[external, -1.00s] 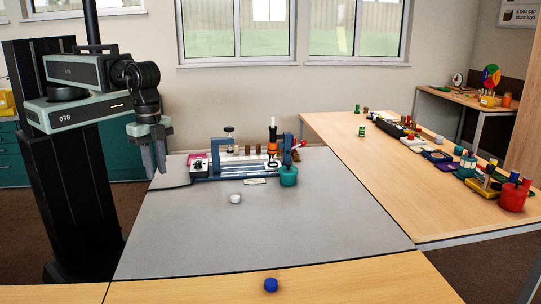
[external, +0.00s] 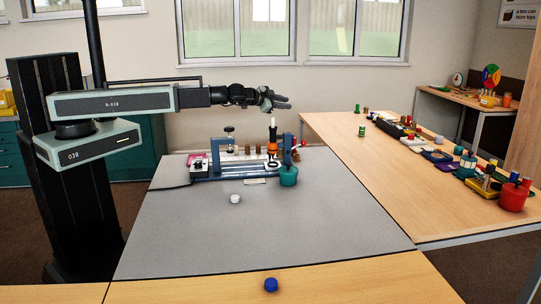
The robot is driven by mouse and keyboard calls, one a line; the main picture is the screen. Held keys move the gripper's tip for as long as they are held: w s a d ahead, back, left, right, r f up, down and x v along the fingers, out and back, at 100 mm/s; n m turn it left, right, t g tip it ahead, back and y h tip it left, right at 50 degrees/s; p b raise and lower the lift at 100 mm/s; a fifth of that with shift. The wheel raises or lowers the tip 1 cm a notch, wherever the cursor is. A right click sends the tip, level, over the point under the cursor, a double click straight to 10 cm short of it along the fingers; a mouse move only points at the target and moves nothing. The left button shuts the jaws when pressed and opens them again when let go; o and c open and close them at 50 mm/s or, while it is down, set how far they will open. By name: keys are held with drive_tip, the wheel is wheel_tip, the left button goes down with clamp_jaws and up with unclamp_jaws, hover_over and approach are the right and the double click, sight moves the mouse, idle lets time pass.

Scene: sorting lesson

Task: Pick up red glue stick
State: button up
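My gripper (external: 284,102) is stretched out to the right, high above the back of the grey mat, with its fingers pointing right. It is seen small and from the side, so I cannot tell whether the fingers are parted; nothing shows held in it. No red glue stick can be made out for certain.
A blue rack with tools (external: 225,173) and a teal pot (external: 288,176) stand on the grey mat (external: 250,235). A white piece (external: 235,199) and a blue cap (external: 271,285) lie nearer. A red pot (external: 513,197) stands on the right table. The front mat is mostly clear.

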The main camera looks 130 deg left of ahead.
drive_tip(key=f+n+t+b, duration=0.1)
drive_tip(key=f+b, duration=0.3)
drive_tip(key=f, duration=0.1)
drive_tip(key=f+n+t+h+b, duration=0.1)
drive_tip(key=f+n+b, duration=0.1)
drive_tip(key=f+b, duration=0.3)
drive_tip(key=w+f+n+t+b, duration=0.1)
drive_tip(key=f+b, duration=0.4)
drive_tip(key=f, duration=0.1)
drive_tip(key=shift+f+n+h, duration=0.3)
drive_tip(key=shift+w+d+f, duration=0.15)
drive_tip(key=shift+d, duration=0.05)
drive_tip(key=shift+b+x, duration=1.45)
drive_tip(key=shift+x, duration=2.55)
clamp_jaws()
